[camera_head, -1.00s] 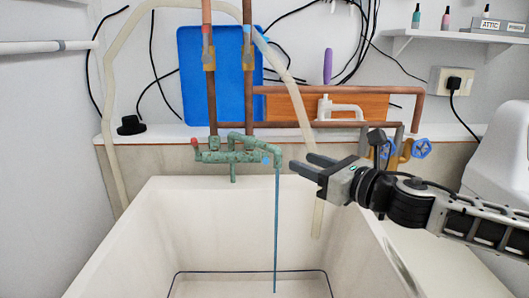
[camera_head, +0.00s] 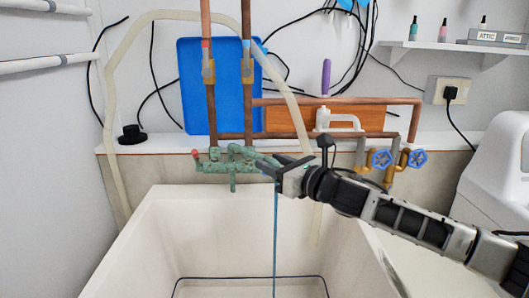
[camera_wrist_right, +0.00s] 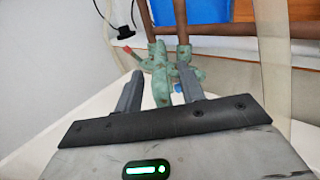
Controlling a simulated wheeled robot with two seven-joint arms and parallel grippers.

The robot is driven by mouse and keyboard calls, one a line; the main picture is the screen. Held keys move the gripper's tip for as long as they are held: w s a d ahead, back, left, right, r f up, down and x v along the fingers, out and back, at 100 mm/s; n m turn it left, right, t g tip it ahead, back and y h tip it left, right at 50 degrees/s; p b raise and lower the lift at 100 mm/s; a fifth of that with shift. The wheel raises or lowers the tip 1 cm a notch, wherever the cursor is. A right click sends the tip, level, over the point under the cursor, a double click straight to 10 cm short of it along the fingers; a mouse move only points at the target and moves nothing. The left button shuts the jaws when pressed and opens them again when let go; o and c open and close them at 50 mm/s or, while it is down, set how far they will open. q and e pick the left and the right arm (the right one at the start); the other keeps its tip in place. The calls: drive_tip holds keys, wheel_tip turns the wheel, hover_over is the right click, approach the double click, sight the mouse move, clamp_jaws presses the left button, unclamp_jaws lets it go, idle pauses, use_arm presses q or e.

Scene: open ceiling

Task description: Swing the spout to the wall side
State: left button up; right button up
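The worn green tap (camera_head: 228,160) is on the wall behind the sink, with a red handle end at its left and a bluish end at its right. Its spout (camera_wrist_right: 160,85) points toward the camera in the right wrist view. My right gripper (camera_head: 268,170) is at the tap's right end and partly covers the spout tip. In the wrist view its two fingers (camera_wrist_right: 160,71) are apart, with the spout showing between them; I cannot tell whether they touch it. My left gripper is out of view.
The white sink (camera_head: 160,225) lies below. Copper pipes (camera_head: 212,110) rise behind the tap, before a blue board (camera_head: 190,70). A pale hose (camera_head: 108,120) loops over the tap and hangs down.

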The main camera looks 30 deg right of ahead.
sight(264, 159)
drive_tip(key=shift+x, duration=1.65)
drive_tip(key=shift+s, duration=0.1)
clamp_jaws()
drive_tip(key=shift+a, duration=0.1)
